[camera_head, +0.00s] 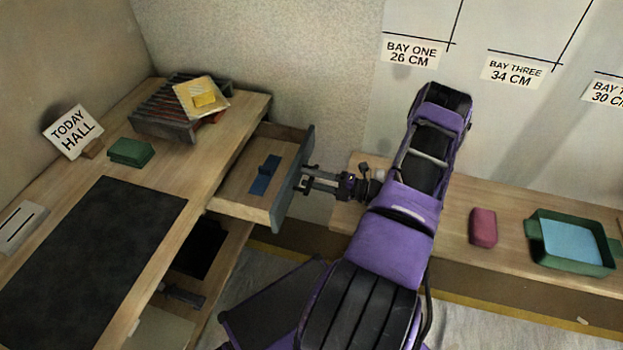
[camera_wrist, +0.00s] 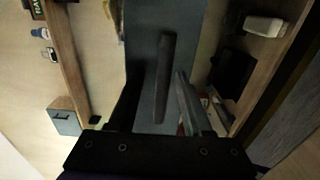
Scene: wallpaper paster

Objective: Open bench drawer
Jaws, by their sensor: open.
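The bench drawer (camera_head: 232,190) stands pulled out from the right side of the wooden bench (camera_head: 240,120). Its inside shows, with a blue block-like thing (camera_head: 265,176) in it. The drawer's grey-blue front (camera_head: 283,195) faces my arm and also fills the middle of the wrist view (camera_wrist: 147,45). My gripper (camera_head: 307,179) is at the outer face of this front. In the wrist view, the dark bar handle (camera_wrist: 164,70) lies between the two spread fingers of my gripper (camera_wrist: 158,82). I cannot tell whether either finger touches the handle.
On the bench are a dark mat (camera_head: 95,250), a green block (camera_head: 131,152), a sign (camera_head: 73,132) and a slatted rack (camera_head: 175,118). A low shelf at right holds a pink block (camera_head: 483,228) and a green tray (camera_head: 540,240).

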